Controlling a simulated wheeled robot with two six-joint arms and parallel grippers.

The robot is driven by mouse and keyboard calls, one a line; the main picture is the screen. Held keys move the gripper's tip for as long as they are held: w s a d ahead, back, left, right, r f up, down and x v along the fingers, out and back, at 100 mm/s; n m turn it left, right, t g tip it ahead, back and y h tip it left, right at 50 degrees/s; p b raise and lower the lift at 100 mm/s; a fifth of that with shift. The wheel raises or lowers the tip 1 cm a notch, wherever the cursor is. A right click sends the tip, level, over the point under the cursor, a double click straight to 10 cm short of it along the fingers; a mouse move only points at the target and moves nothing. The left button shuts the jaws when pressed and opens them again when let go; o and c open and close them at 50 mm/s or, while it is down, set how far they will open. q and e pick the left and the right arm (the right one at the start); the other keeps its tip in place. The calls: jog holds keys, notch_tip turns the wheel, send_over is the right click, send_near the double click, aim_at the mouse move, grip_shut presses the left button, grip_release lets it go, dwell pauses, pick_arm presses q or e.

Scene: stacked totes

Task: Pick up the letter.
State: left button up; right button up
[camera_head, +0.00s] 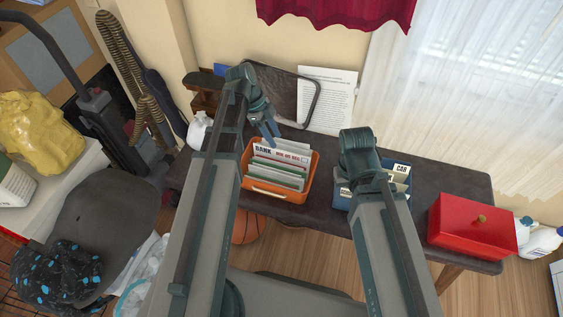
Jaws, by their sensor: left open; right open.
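Several letters or envelopes stand upright in the orange tote (283,194) on the dark table. The one at the back is a white letter (264,150) with "BANK" printed on it. My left gripper (271,138) is open and empty, just above and behind the back edge of that tote, close to the letters. My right gripper (360,152) is over the blue tote (342,196), which holds cards or papers, one marked "CAB". The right fingertips are mostly hidden behind the wrist.
A red box (470,226) with a knob stands at the table's right end. A dark framed panel (285,92) and a white printed sheet (328,98) lean against the wall behind. A white bottle (198,130) stands at the left. Bare dark tabletop (425,185) shows between blue tote and red box.

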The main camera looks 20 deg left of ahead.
aim_at(279, 150)
pick_arm(q)
jog(key=b+x, duration=0.4)
jog(key=x, duration=0.1)
jog(key=shift+a, duration=0.1)
jog(key=shift+r, duration=0.1)
grip_shut()
dwell(1.2)
